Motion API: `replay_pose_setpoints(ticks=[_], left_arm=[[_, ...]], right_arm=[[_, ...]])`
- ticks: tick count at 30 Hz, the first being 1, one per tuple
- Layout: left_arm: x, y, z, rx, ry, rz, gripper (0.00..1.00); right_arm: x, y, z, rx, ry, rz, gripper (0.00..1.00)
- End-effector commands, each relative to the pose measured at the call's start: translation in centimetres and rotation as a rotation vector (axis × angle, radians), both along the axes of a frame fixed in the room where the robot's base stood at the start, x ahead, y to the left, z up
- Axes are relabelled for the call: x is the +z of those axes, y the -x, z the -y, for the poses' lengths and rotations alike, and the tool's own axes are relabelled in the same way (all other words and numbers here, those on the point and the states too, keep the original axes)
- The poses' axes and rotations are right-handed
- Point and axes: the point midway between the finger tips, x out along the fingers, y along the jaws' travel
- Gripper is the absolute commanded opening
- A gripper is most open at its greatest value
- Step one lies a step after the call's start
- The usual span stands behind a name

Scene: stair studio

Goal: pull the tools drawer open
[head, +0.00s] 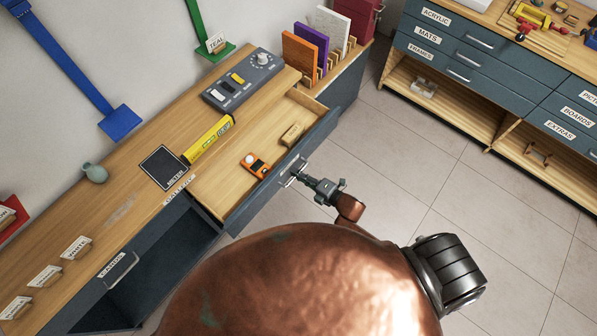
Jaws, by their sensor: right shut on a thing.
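A dark blue-grey drawer (256,203) with a pale wooden inside stands pulled out from under the long wooden counter (140,222). Its front faces right, and I cannot read a label on it. An orange device (255,166) with a round white part and a small wooden block (292,134) lie inside it. My right gripper (298,177) is at the metal handle (288,176) on the drawer's front and is shut on it. My left gripper is not in view.
On the counter are a grey switch box (242,79), a yellow level (208,139), a dark panel (163,167) and a small vase (95,172). An open dark compartment (150,275) lies below left. Another drawer unit (480,65) stands right; tiled floor (415,155) between is clear.

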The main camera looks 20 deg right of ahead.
Motion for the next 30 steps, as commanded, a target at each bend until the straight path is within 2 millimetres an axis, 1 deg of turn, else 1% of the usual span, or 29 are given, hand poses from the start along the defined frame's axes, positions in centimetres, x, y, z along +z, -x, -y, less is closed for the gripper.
replay_pose_setpoints(ticks=[7,8,10,20,23,26,30], left_arm=[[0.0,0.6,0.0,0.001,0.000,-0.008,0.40],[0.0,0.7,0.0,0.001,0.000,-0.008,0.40],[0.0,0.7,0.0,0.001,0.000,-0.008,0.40],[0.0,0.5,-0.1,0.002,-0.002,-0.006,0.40],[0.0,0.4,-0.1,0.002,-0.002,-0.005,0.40],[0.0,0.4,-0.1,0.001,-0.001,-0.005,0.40],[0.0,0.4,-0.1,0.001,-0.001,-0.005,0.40]], right_arm=[[-0.1,0.1,0.1,-0.001,0.001,-0.001,0.00],[-0.1,0.1,0.1,-0.001,0.001,-0.001,0.09],[-0.1,0.1,0.1,-0.002,0.001,-0.001,0.14],[0.0,0.3,0.2,-0.002,0.001,-0.001,0.15],[0.1,1.2,0.7,-0.002,0.001,-0.002,0.15],[0.5,2.7,1.6,-0.002,0.004,-0.002,0.15],[1.0,5.3,3.0,-0.002,0.003,-0.003,0.15]])
